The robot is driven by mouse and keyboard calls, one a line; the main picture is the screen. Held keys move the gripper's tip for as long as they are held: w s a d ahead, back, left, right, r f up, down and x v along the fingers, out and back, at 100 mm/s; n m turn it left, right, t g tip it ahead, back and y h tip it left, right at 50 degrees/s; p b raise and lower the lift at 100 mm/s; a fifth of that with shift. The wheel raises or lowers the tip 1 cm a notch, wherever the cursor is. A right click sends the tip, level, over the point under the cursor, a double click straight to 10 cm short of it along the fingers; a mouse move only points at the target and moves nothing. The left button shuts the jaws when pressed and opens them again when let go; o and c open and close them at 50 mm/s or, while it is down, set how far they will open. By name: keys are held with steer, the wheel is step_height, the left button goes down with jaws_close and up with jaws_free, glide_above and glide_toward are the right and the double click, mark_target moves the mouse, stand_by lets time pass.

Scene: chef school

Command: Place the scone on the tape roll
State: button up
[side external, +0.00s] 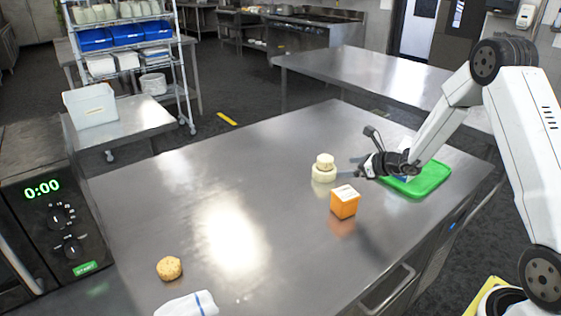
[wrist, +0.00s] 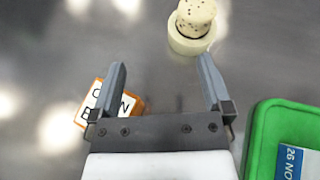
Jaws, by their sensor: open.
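The scone (side external: 325,160), pale with dark specks, sits upright on top of the cream tape roll (side external: 323,175) on the steel table. In the wrist view, the scone (wrist: 197,13) and the tape roll (wrist: 186,43) show at the top, beyond the right fingertip. My gripper (side external: 356,168) is low over the table, just right of the tape roll and apart from the scone. In the wrist view, my gripper (wrist: 162,64) has its fingers wide apart with nothing between them.
An orange lettered box (side external: 344,202) stands near my gripper, beside the left finger in the wrist view (wrist: 92,103). A green tray (side external: 430,180) lies at the right. A round golden item (side external: 169,268) and white cloth (side external: 188,304) are at the front left. The table's middle is clear.

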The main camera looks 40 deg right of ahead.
steer(key=s+a+n+g, duration=0.1)
steer(key=a+n, duration=0.1)
steer(key=s+a+n+g+y, duration=0.1)
steer(key=a, duration=0.2)
steer(key=s+a+n+g+y, duration=0.1)
steer(key=a+n, duration=0.1)
steer(key=shift+s+a+r+n, duration=0.1)
steer(key=shift+a+r+n, duration=0.2)
steer(key=shift+r, duration=0.1)
steer(key=s+a+r+n+g+h, duration=0.1)
steer(key=s+a+n+g+h, duration=0.1)
steer(key=s+a+n, duration=0.3)
steer(key=s+a+r+n+g+h, duration=0.2)
steer(key=s+n, duration=1.2)
steer(key=n, duration=0.7)
steer(key=a+g+h, duration=0.1)
steer(key=a+g, duration=0.1)
steer(key=shift+s+a+r+g, duration=0.15)
steer(key=shift+s+a+g, duration=0.05)
steer(key=shift+a+g, duration=0.2)
